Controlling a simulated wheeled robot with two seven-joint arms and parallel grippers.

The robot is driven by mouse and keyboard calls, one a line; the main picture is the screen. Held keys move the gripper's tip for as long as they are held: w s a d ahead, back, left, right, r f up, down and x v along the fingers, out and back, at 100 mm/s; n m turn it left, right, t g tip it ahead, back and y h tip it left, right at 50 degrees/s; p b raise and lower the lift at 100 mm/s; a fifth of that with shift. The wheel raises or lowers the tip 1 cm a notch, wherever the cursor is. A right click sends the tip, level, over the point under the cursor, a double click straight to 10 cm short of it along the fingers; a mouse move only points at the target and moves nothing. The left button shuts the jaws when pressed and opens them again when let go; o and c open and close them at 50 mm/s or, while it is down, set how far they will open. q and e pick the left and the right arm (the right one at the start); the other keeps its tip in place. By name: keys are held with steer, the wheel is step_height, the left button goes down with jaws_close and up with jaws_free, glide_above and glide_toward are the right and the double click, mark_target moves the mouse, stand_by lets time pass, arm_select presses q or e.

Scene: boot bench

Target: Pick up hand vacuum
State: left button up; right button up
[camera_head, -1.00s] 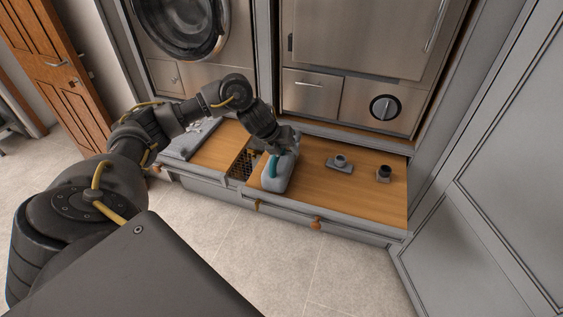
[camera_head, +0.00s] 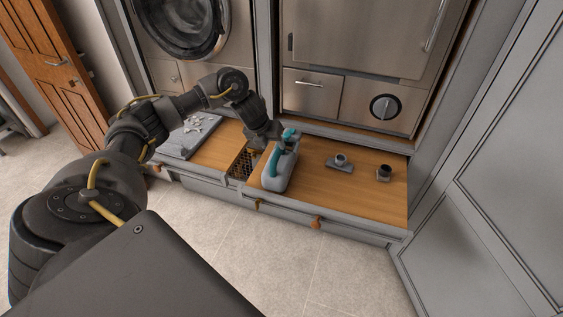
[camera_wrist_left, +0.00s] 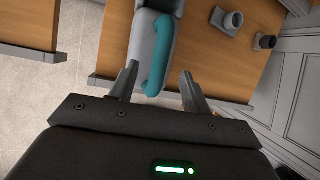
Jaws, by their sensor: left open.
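The hand vacuum (camera_head: 280,167) has a grey body and a teal handle. It rests on the wooden top of the bench, right of the dark grille. In the left wrist view the hand vacuum (camera_wrist_left: 144,45) lies ahead, with its teal handle reaching back toward the fingers. My left gripper (camera_wrist_left: 157,82) is open, its two fingers apart on either side of the vacuum's near end, and nothing is visibly clamped. In the head view my left gripper (camera_head: 268,140) is just left of the vacuum, its fingertips partly hidden. My right gripper is not in view.
On the bench's wooden top (camera_head: 375,203), a small grey fixture (camera_head: 340,163) and a dark small item (camera_head: 384,173) stand right of the vacuum. A grey tray with small pale pieces (camera_head: 197,130) lies left. Steel appliances stand behind; a grey cabinet door is right.

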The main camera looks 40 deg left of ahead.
mark_target(277, 151)
arm_select(q)
steer(key=p+x, duration=0.1)
steer(key=x, duration=0.4)
steer(key=shift+d+f, duration=0.1)
steer(key=shift+f, duration=0.05)
steer(key=shift+s, duration=0.1)
jaws_close()
stand_by(1.2)
